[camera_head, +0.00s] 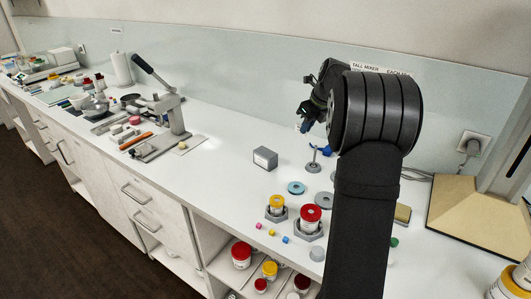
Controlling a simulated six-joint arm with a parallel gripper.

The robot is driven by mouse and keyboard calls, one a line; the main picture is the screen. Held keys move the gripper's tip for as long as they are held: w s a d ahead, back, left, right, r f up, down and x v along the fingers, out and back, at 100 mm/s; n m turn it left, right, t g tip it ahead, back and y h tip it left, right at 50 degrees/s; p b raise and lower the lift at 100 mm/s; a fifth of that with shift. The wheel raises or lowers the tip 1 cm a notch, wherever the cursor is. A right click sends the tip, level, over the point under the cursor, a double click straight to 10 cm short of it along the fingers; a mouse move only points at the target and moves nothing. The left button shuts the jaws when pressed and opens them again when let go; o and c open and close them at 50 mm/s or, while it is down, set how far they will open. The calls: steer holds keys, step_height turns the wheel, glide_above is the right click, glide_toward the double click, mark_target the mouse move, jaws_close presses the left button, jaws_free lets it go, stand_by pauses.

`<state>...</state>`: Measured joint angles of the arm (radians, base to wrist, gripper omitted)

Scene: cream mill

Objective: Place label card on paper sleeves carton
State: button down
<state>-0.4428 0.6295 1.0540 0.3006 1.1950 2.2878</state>
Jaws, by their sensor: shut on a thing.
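My gripper (305,122) is in the air over the back of the counter, in front of the pale backsplash. My thick black arm partly covers the view there. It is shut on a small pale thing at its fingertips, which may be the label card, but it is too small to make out. I cannot tell for sure which thing is the paper sleeves carton. A small grey box (265,158) stands on the white counter, below and to the left of my gripper and apart from it.
A yellow-topped jar (277,205) and a red-topped jar (310,218) stand in grey holders nearer the front edge. A lever press (170,112) stands to the left. A tan board (470,215) lies at right. Bare counter surrounds the grey box.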

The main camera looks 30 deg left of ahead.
steer(key=d, duration=0.2)
glide_toward(273, 155)
steer(key=a, duration=0.2)
steer(key=shift+m, duration=0.3)
steer(key=shift+w+d+f, duration=0.1)
steer(key=shift+f, duration=1.05)
steer(key=shift+w+f, duration=0.1)
steer(key=shift+f, duration=1.05)
steer(key=shift+f, duration=0.15)
steer(key=c, duration=1.6)
jaws_free()
steer(key=v, duration=1.2)
steer(key=shift+s, duration=0.15)
